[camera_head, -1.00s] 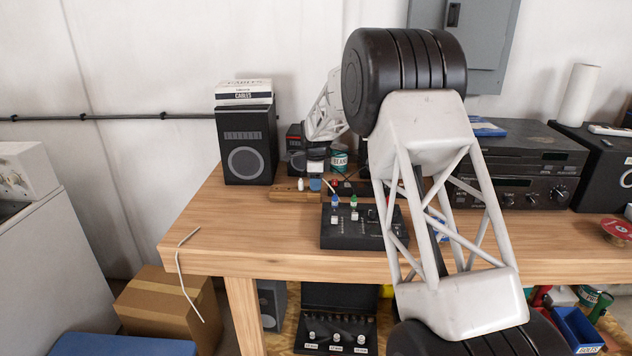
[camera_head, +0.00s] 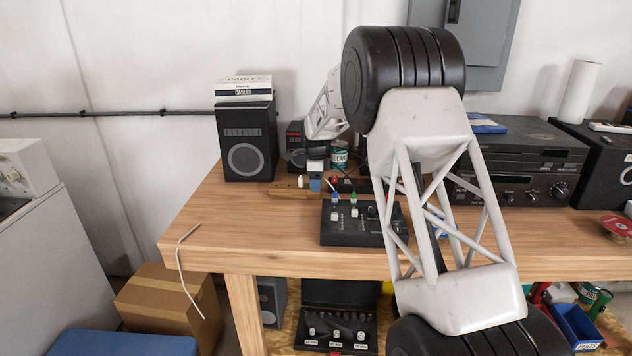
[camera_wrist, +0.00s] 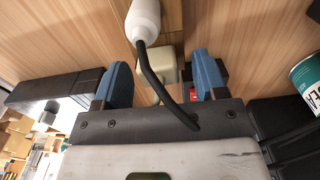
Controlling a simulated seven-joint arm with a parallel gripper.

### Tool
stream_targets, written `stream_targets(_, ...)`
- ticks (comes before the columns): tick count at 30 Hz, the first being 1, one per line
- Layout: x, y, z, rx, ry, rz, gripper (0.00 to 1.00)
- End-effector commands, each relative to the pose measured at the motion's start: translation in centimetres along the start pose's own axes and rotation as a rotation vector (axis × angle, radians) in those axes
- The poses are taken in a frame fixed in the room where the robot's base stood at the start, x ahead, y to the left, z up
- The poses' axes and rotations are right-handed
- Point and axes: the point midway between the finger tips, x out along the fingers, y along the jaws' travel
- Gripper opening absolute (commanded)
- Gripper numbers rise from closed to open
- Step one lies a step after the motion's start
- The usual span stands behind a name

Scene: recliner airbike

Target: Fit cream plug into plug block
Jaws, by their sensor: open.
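My gripper (camera_wrist: 163,80) is open, with blue fingers to either side of a cream piece, which appears to be the cream plug (camera_wrist: 172,66). I cannot tell whether the fingers touch it. A white rounded plug (camera_wrist: 144,20) with a black cord is just beyond the fingers in the wrist view, and a white piece (camera_head: 300,182) stands on the block in the head view.
A black switch box (camera_head: 352,226) stands in front of the block. A black speaker (camera_head: 246,145) is behind left, and a teal can (camera_wrist: 306,78) is to the right of my fingers. A white cable (camera_head: 181,262) hangs over the bench edge.

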Motion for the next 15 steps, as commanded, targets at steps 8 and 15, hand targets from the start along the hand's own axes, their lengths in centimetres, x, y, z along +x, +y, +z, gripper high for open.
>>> stream_targets(8,-1.5,0.0,0.0,0.0,0.0,-0.001,0.65)
stream_targets(15,-4.5,0.0,0.0,0.0,0.0,-0.002,0.65)
